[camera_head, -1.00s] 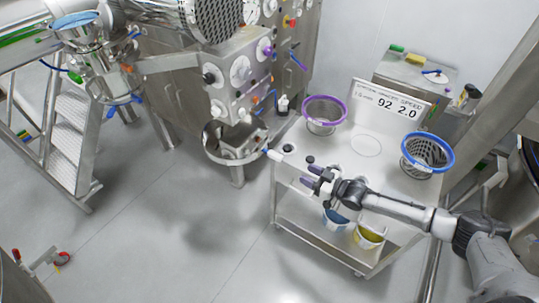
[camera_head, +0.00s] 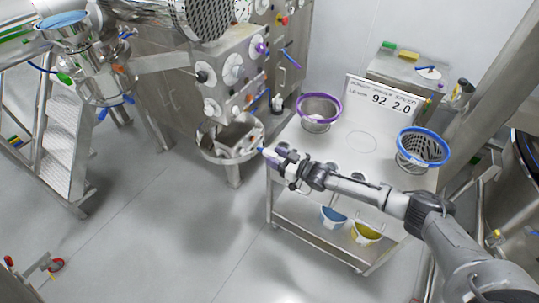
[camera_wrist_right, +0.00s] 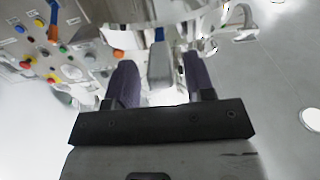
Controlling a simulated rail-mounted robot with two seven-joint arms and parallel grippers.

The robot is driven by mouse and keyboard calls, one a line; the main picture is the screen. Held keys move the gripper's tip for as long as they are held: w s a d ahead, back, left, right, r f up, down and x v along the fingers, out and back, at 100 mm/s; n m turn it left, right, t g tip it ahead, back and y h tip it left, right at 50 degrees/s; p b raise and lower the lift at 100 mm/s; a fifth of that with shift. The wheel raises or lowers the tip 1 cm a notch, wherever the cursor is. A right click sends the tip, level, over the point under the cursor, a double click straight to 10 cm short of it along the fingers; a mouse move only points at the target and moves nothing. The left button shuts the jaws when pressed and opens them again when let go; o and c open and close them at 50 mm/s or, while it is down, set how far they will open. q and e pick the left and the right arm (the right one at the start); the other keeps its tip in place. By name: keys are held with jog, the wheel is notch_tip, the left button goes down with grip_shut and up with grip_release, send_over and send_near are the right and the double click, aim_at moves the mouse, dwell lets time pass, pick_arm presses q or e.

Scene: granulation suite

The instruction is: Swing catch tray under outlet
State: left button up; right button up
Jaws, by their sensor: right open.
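The catch tray (camera_head: 203,152) is a round steel pan with a boxy steel piece inside it, below the front of the steel machine (camera_head: 235,75). Its short handle, with a blue part (camera_head: 261,150), points right toward my right gripper. My right gripper (camera_head: 276,155) is open, its dark purple fingers at the handle's outer end. In the right wrist view a grey bar, apparently the handle (camera_wrist_right: 159,62), lies between the two open fingers (camera_wrist_right: 158,80), with gaps on both sides. Shiny curved steel shows beyond it. The left gripper is not in view.
A steel cart (camera_head: 350,225) stands right of the tray, under my right arm. It carries a purple-rimmed sieve (camera_head: 320,107), a blue-rimmed basket (camera_head: 423,148) and a sign (camera_head: 383,98). Buckets sit on its lower shelf. Open floor (camera_head: 170,230) lies in front.

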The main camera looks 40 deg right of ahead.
jog(key=shift+x, duration=1.4)
jog(key=shift+c, duration=0.3)
grip_shut()
